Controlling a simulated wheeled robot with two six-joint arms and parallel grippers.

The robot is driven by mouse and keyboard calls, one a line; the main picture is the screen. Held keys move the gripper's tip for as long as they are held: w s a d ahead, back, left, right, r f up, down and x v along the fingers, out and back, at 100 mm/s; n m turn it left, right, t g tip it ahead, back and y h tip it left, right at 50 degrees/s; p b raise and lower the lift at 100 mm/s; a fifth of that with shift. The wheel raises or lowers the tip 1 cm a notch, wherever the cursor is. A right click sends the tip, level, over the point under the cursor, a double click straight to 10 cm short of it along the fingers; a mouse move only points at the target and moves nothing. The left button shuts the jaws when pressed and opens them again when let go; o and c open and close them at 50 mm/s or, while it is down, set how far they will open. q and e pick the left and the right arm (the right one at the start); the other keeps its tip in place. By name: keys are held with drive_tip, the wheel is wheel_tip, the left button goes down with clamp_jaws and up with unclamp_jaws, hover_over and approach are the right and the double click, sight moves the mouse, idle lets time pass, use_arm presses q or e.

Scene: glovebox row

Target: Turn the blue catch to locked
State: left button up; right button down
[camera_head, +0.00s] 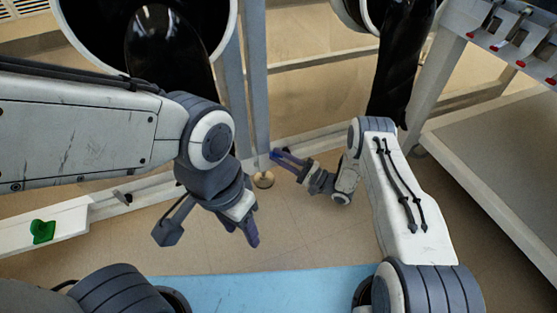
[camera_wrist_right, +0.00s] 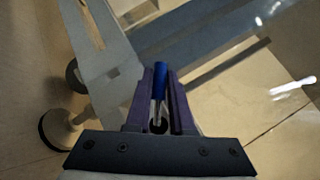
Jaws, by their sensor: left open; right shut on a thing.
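The blue catch (camera_wrist_right: 160,78) shows in the right wrist view as a blue grip with a pale metal part below it, between the two purple fingers. My right gripper (camera_wrist_right: 158,90) is shut on it. In the head view my right gripper (camera_head: 283,157) is near the middle, by the grey frame post; the catch is too small there to tell from the fingers. My left gripper (camera_head: 248,232) is open and empty, lower in the head view, above the floor and apart from the catch. I cannot read the catch's lock position.
A green catch (camera_head: 42,231) sits on a white rail (camera_head: 70,218) at the left. Several red-tipped levers (camera_head: 520,63) line a bench at the upper right. Black glove sleeves (camera_head: 165,55) hang at the top. A light blue strip (camera_head: 270,292) lies at the bottom; floor between is clear.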

drive_tip(key=shift+d+m, duration=0.15)
drive_tip(key=shift+m, duration=0.15)
drive_tip(key=c, duration=0.8)
unclamp_jaws()
drive_tip(key=shift+p+v, duration=1.85)
drive_tip(key=shift+v, duration=3.4)
drive_tip(key=shift+s, duration=0.1)
